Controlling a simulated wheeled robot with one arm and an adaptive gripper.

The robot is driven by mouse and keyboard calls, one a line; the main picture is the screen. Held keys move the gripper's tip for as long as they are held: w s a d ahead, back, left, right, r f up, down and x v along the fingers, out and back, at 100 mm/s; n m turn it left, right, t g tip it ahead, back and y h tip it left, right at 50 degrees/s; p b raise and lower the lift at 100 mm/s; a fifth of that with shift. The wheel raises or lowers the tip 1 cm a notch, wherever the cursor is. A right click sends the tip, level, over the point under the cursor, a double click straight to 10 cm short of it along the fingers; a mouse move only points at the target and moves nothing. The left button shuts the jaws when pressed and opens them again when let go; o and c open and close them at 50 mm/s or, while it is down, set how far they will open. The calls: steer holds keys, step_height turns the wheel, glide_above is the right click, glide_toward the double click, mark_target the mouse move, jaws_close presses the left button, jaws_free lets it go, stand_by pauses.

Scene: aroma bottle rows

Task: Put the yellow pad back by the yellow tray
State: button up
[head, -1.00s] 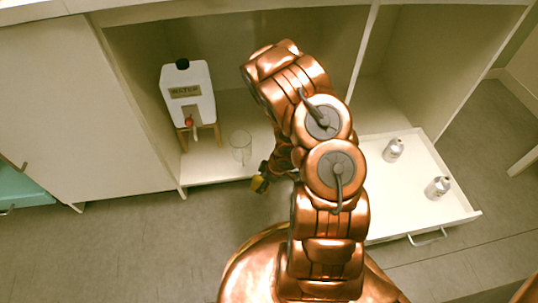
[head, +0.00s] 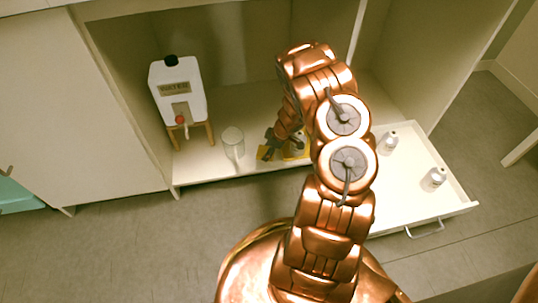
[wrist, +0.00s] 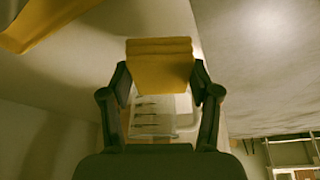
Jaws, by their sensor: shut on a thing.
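My gripper (head: 269,142) is over the front part of the cabinet shelf, right of the glass beaker. It is shut on the yellow pad, a folded-looking yellow block (wrist: 160,63) between its fingertips in the wrist view. In the head view only a small bit of the pad (head: 263,154) shows at the fingertips; I cannot tell whether it touches the shelf. The yellow tray (head: 289,155) is on the shelf just right of the gripper, mostly hidden by my arm. A yellow edge, likely that tray (wrist: 45,22), shows at top left in the wrist view.
The glass beaker (head: 233,143) stands close left of the gripper. A white water container (head: 180,90) sits on a wooden stand further left. An open white drawer (head: 409,198) with two silver bottles is at right. The shelf behind the beaker looks clear.

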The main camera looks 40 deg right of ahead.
steer(key=shift+w+d+f, duration=0.1)
steer(key=shift+w+d, duration=0.15)
steer(key=shift+d, duration=0.15)
steer(key=shift+d+f+b, duration=0.1)
steer(key=shift+f+b, duration=0.25)
steer(key=shift+b, duration=0.05)
step_height(320, 180, down, 3)
steer(key=shift+r+b, duration=0.1)
steer(key=shift+b, duration=0.7)
steer(key=o, duration=1.1)
